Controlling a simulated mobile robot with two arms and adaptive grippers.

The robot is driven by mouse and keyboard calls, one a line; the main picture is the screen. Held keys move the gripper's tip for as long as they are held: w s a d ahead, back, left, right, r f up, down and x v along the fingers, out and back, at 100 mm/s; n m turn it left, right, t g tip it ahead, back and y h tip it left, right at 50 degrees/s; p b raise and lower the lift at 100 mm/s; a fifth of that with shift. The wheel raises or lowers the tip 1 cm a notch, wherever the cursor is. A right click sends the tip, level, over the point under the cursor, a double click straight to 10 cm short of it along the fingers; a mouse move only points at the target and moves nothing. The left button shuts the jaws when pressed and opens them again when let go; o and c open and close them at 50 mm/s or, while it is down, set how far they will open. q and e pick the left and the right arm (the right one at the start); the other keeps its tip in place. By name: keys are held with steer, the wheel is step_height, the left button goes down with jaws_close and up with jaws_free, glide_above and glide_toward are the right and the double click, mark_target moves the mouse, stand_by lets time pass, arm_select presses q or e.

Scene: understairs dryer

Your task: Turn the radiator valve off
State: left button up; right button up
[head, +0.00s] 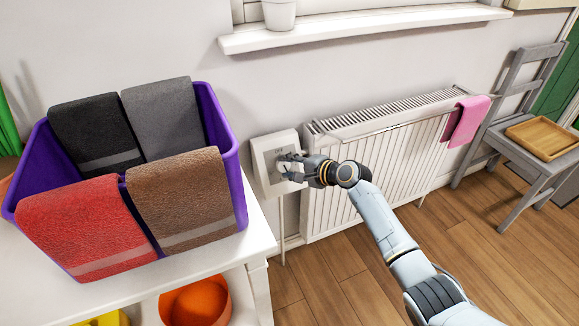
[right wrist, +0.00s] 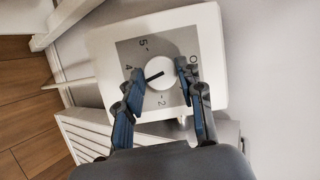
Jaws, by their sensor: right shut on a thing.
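The radiator valve is a white box (head: 265,165) with a grey dial plate on the wall, left of the white radiator (head: 385,160). In the right wrist view its round white knob (right wrist: 163,73) carries a black pointer line. The line points to the lower left, towards my left-hand finger, below the 4. The marks 5, 4, 2 and part of OFF at upper right show; fingers hide other marks. My right gripper (head: 283,167) is at the dial; in the wrist view its fingers (right wrist: 159,71) are shut on the knob from both sides. My left gripper is out of view.
A purple bin (head: 228,150) with several folded towels stands on a white cabinet (head: 262,235) at left. A pink cloth (head: 467,121) hangs on the radiator's right end. A grey chair (head: 520,165) with a wooden tray (head: 546,137) stands at right. A windowsill (head: 350,27) juts out above.

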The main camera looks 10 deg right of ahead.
steer(key=shift+a, duration=0.1)
steer(key=o, duration=1.2)
steer(key=v, duration=1.2)
steer(key=shift+c, duration=0.2)
